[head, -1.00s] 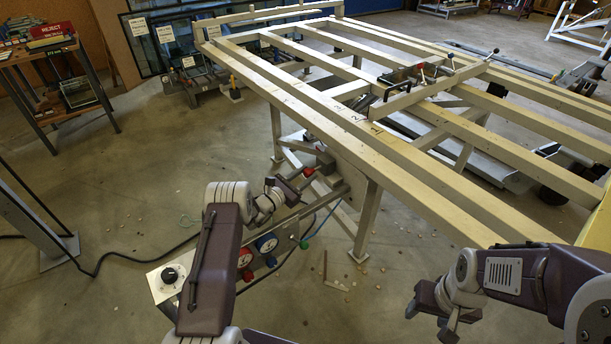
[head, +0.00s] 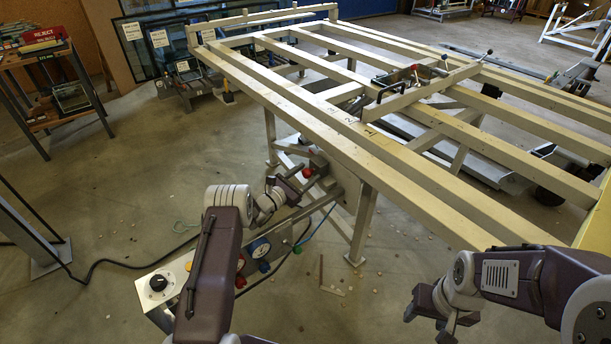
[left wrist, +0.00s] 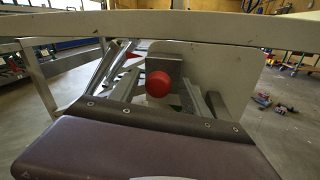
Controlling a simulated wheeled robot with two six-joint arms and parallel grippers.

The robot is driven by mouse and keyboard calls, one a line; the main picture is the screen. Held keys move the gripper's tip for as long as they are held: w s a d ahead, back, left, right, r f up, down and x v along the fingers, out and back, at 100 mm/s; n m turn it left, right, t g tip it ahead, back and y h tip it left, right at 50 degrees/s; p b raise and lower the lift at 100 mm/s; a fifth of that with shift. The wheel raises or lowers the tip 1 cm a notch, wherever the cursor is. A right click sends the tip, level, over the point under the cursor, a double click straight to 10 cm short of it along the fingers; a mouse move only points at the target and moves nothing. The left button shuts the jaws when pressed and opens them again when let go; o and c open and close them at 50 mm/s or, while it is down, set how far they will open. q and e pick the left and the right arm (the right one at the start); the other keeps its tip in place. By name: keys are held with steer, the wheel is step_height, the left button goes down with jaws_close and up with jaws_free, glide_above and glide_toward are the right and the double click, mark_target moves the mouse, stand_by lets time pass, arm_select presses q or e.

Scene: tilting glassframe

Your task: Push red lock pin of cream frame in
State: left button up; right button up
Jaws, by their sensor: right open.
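The red lock pin shows as a round red knob (head: 307,172) under the near edge of the cream frame (head: 420,164). In the left wrist view the red knob (left wrist: 158,84) stands out from a grey block, just beyond the purple gripper body, with the cream frame's beam (left wrist: 220,28) above it. My left gripper (head: 291,186) is just left of the knob and a little lower in the head view; contact cannot be made out. My right gripper (head: 420,303) is open and empty at the lower right, well away from the pin.
A control panel with a black dial (head: 158,282) and blue and red connectors lies beside my left arm. A frame leg (head: 363,220) stands right of the pin. A rack (head: 60,95) stands at far left. The floor between has small scraps.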

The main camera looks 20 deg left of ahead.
arm_select(q)
steer(key=shift+s+a, duration=0.2)
steer(key=p+v, duration=0.2)
steer(key=v, duration=0.6)
steer(key=shift+s, duration=0.3)
